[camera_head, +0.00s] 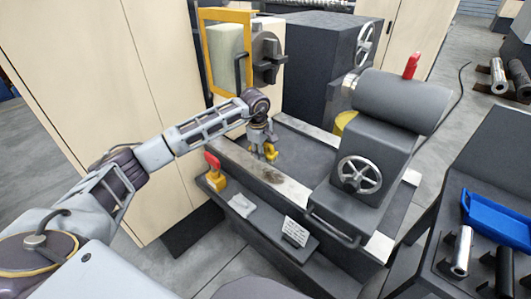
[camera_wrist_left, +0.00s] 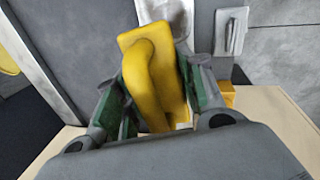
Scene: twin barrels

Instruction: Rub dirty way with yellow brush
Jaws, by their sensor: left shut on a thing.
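My left gripper (camera_head: 262,150) is shut on the yellow brush (camera_head: 270,152). In the left wrist view the yellow brush (camera_wrist_left: 152,80) sits between the green-padded fingers of the left gripper (camera_wrist_left: 160,95). In the head view the brush is low over the lathe bed, beside the pale front way (camera_head: 292,192). A dark, brownish stain (camera_head: 271,176) marks that way, to the right of and below the gripper. The underside of the brush is hidden, so I cannot tell whether it touches the metal. My right gripper is not in view.
The chuck (camera_head: 268,58) and yellow-framed guard (camera_head: 203,60) are behind the gripper.

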